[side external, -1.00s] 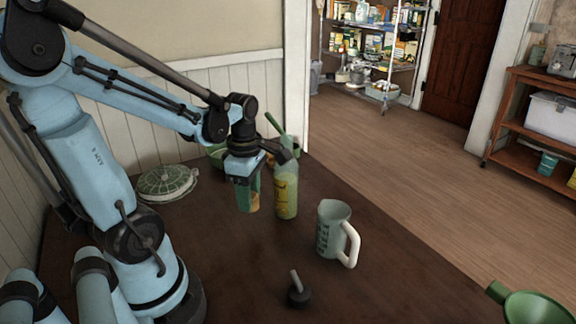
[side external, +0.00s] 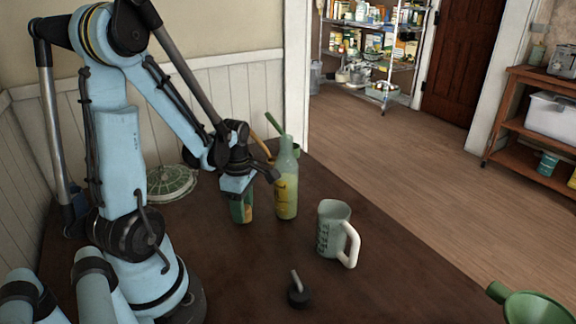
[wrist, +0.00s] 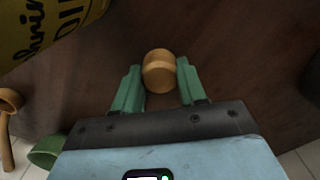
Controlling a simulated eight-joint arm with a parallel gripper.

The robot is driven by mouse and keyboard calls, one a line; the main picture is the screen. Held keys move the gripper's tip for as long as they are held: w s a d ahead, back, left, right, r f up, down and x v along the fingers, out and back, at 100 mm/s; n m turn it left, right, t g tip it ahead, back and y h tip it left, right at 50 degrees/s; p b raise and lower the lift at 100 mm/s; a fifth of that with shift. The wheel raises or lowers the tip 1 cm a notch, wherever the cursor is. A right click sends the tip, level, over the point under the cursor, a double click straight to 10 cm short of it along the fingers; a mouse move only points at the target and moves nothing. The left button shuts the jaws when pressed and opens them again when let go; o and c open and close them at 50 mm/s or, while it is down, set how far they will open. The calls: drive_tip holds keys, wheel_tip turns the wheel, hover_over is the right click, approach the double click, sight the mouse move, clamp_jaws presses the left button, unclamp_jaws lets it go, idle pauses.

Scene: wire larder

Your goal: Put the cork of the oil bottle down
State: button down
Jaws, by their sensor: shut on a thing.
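The cork (wrist: 159,72), a round tan stopper, sits between the green fingertips of my gripper (wrist: 158,86) in the wrist view. My gripper (side external: 241,206) is shut on it, pointing down just left of the oil bottle in the side view. The cork is hard to make out there; whether it touches the table cannot be told. The oil bottle (side external: 286,190), pale green glass with a yellow label, stands upright with its neck bare. Its yellow label (wrist: 45,28) fills the upper left of the wrist view. The dark brown table (side external: 240,260) lies below.
A measuring jug (side external: 331,230) with a white handle stands right of the bottle. A dark, short-handled object (side external: 298,296) lies in front. A round green lid-like thing (side external: 171,183) is at the back left. A green funnel (side external: 530,306) shows at lower right.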

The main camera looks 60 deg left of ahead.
drive_tip(key=shift+f, duration=0.15)
drive_tip(key=c, duration=0.6)
unclamp_jaws()
drive_tip(key=shift+c, duration=0.2)
wheel_tip(320, 180, up, 12)
idle(0.4)
drive_tip(key=w+d+m+t, duration=0.3)
drive_tip(key=d+m, duration=0.5)
drive_tip(key=m, duration=0.5)
drive_tip(key=w+d+r+m+t, duration=0.1)
drive_tip(key=w+d+m+t, duration=0.2)
drive_tip(key=d+m, duration=0.5)
drive_tip(key=m+t, duration=0.1)
drive_tip(key=m, duration=0.4)
drive_tip(key=shift+m, duration=0.3)
